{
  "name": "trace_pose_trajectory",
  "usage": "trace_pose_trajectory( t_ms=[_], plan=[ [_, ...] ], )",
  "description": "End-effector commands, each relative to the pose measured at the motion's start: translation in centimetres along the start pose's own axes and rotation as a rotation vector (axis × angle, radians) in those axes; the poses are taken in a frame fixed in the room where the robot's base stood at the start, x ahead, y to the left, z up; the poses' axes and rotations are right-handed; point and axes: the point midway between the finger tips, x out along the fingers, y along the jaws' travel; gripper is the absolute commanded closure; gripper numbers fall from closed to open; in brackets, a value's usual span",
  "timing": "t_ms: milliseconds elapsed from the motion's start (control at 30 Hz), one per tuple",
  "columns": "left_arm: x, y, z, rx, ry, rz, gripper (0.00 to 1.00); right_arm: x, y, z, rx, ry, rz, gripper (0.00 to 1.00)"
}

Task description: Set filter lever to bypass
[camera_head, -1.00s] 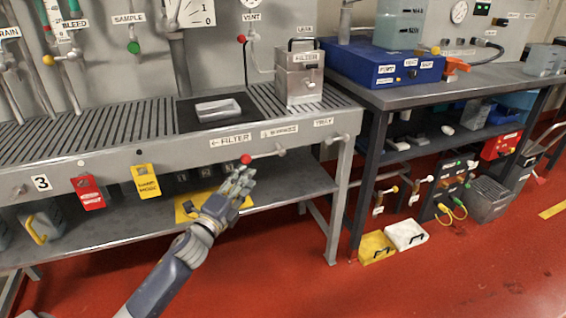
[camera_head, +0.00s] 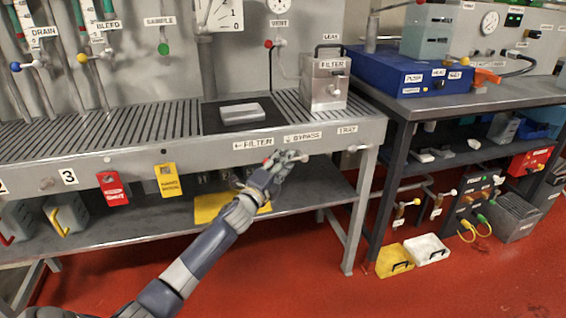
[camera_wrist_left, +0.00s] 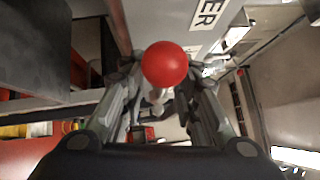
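The filter lever has a red ball knob (camera_head: 267,162) and a pale pivot (camera_head: 304,157) on the bench's front rail. The lever lies roughly level, with its knob to the left of the pivot, under the "FILTER" label (camera_head: 253,143) with a left arrow. The "BYPASS" label (camera_head: 303,137) with a down arrow is above the pivot. My left gripper (camera_head: 272,174) is at the knob from below and in front. In the left wrist view the red knob (camera_wrist_left: 165,64) sits between the spread fingertips; I cannot tell whether they touch it. My right gripper is not in view.
Red (camera_head: 113,189) and yellow (camera_head: 168,180) tags hang on the rail to the left. A lower shelf (camera_head: 130,220) is beneath the rail. Another pale handle (camera_head: 357,149) is at the rail's right end, by the "TRAY" label. A metal filter box (camera_head: 325,84) stands on top.

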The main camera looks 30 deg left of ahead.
Motion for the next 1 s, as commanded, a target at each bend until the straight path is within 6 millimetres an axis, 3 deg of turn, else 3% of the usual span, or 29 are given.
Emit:
trace_pose_trajectory(
  t_ms=[267,300,433,1000],
  plan=[
    [0.16,-0.04,0.01,0.000,0.000,0.000,0.71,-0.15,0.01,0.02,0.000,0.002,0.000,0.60],
    [0.15,-0.04,0.02,0.000,0.000,0.000,0.73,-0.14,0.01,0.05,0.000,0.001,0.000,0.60],
    [0.14,-0.04,0.02,0.000,0.000,0.000,1.00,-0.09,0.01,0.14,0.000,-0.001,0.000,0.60],
    [0.13,0.11,0.43,-0.004,-0.010,-0.004,1.00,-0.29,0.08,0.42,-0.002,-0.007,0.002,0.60]
  ],
)
